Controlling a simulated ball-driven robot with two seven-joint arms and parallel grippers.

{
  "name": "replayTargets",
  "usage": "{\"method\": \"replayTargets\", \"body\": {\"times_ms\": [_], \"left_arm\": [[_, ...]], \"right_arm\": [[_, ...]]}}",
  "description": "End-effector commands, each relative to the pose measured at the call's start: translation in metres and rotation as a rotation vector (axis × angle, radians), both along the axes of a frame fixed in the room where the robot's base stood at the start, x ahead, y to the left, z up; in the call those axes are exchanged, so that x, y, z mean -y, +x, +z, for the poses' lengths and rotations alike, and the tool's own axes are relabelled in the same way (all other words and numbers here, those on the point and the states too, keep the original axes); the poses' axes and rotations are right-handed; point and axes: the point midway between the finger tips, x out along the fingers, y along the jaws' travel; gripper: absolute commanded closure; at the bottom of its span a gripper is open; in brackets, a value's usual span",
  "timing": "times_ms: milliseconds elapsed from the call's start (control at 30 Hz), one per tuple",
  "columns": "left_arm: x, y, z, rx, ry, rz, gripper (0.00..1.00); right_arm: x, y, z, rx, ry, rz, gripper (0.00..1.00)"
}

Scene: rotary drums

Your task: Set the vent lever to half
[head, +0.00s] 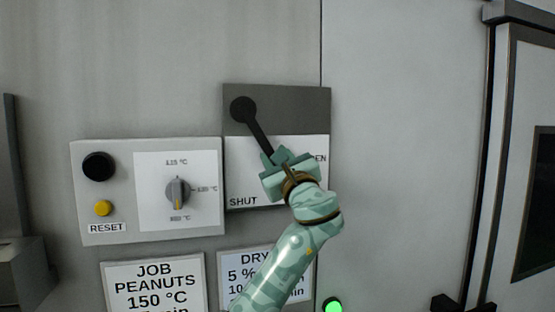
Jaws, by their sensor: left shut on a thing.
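The vent lever (257,136) is a black bar with a round pivot at its upper left. It slants down and right across a plate (243,176) with a dark grey upper band and a white lower part. The word SHUT shows at the plate's lower left, and the letters EN show at its right edge. My left gripper (277,158) is shut on the lower end of the lever and hides that end and any marks behind it. My right gripper is not in view.
A control box (147,150) with a dial (177,193), a black knob (99,166) and a yellow RESET button (104,208) is on the left. Two label cards hang below. A green light (332,305) is at the bottom. Bare wall lies to the right, before a framed door.

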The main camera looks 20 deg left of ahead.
Motion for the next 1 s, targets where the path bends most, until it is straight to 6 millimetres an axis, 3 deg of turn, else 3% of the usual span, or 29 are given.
{"method": "replayTargets", "body": {"times_ms": [33,100,467,667,1000], "left_arm": [[0.0,0.001,-0.001,-0.001,-0.004,-0.002,0.63],[0.0,0.0,-0.001,-0.001,-0.003,-0.002,0.46],[0.004,-0.003,-0.004,-0.002,0.0,-0.002,0.46],[0.027,-0.03,-0.023,-0.001,-0.003,-0.005,0.46],[0.081,-0.092,-0.055,-0.002,-0.004,-0.005,0.46]], "right_arm": [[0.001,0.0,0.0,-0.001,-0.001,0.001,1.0],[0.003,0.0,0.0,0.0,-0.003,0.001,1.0],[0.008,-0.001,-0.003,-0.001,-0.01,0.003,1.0],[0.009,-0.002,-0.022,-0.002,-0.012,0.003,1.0],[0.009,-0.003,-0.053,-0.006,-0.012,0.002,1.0]]}}
